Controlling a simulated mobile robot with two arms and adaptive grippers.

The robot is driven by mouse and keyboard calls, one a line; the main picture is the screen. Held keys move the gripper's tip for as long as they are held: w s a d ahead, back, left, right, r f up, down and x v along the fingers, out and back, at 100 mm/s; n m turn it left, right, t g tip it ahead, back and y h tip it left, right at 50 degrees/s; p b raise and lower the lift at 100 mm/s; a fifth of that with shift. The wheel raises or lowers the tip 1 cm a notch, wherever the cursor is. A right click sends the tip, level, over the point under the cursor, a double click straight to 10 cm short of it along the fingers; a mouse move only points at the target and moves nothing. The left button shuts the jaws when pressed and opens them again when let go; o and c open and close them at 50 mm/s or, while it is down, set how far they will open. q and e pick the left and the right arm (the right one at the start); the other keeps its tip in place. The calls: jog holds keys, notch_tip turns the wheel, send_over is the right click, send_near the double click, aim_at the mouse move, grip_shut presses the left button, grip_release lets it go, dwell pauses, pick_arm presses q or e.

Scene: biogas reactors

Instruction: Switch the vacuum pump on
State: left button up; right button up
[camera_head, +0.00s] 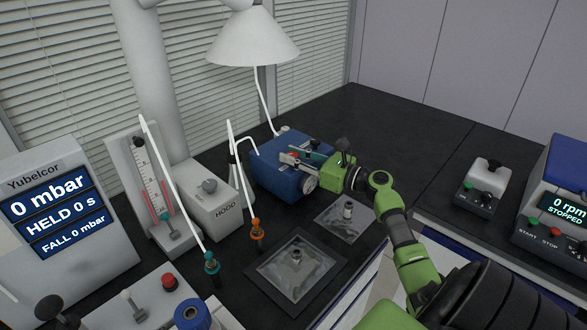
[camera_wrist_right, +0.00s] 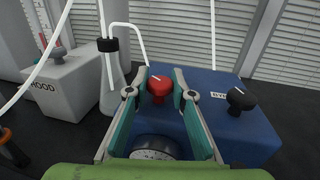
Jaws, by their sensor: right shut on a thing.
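The vacuum pump is a blue box (camera_head: 270,176) on the black bench, with a round gauge on its front; it also shows in the right wrist view (camera_wrist_right: 236,120). On its top is a red knob (camera_wrist_right: 159,86) with a white pointer line, and a black knob (camera_wrist_right: 240,100) beside a small label. My right gripper (camera_head: 298,158) is over the pump's top, its fingers (camera_wrist_right: 163,84) shut on the red knob from both sides. The fingers partly hide the red knob in the head view. My left gripper is not in view.
A Yubelcor display (camera_head: 60,210) reads 0 mbar. A flowmeter, a HOOD switch box (camera_head: 212,205) and white tubes stand left of the pump. Clear bags (camera_head: 296,274) lie in front. A stopped 0 rpm unit (camera_head: 555,205) is at right. The back bench is free.

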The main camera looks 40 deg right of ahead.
jog(key=shift+f+n+g+y+b, duration=0.1)
jog(key=shift+n+g+y+b, duration=1.1)
jog(key=shift+n+y+b, duration=0.8)
jog(key=shift+m+y, duration=0.3)
jog(key=shift+y, duration=0.1)
jog(key=shift+a, duration=0.1)
jog(key=o, duration=1.1)
jog(key=shift+w, duration=0.25)
jog(key=v, duration=1.2)
